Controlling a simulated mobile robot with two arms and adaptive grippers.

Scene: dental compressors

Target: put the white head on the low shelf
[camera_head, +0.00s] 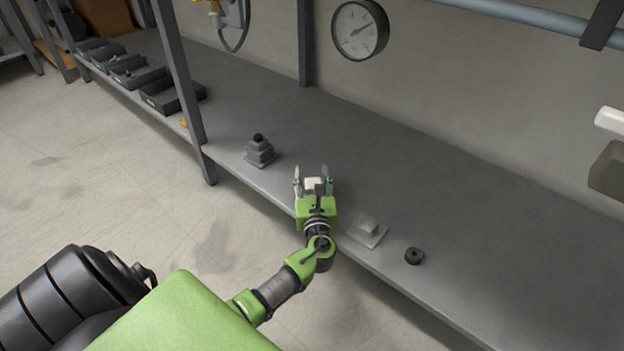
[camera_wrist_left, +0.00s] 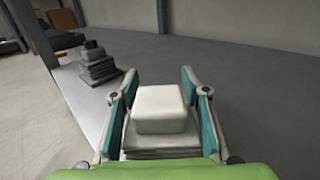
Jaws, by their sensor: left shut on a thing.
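The white head (camera_head: 314,184) is a pale block with a smaller block on top of a wider base. It also fills the middle of the left wrist view (camera_wrist_left: 158,110). My left gripper (camera_head: 313,180) is shut on it, with one finger on each side. The low shelf (camera_head: 430,190) is a long grey surface under the gripper. The head is at the shelf's front part; whether it touches the surface or hangs just above it, I cannot tell. My right gripper does not show.
A dark grey stepped piece with a black knob (camera_head: 260,153) stands to the left. A light grey stepped piece (camera_head: 368,231) and a black ring (camera_head: 414,256) sit to the right. A metal post (camera_head: 181,75) and dark bins (camera_head: 165,95) are farther left. The shelf behind the gripper is clear.

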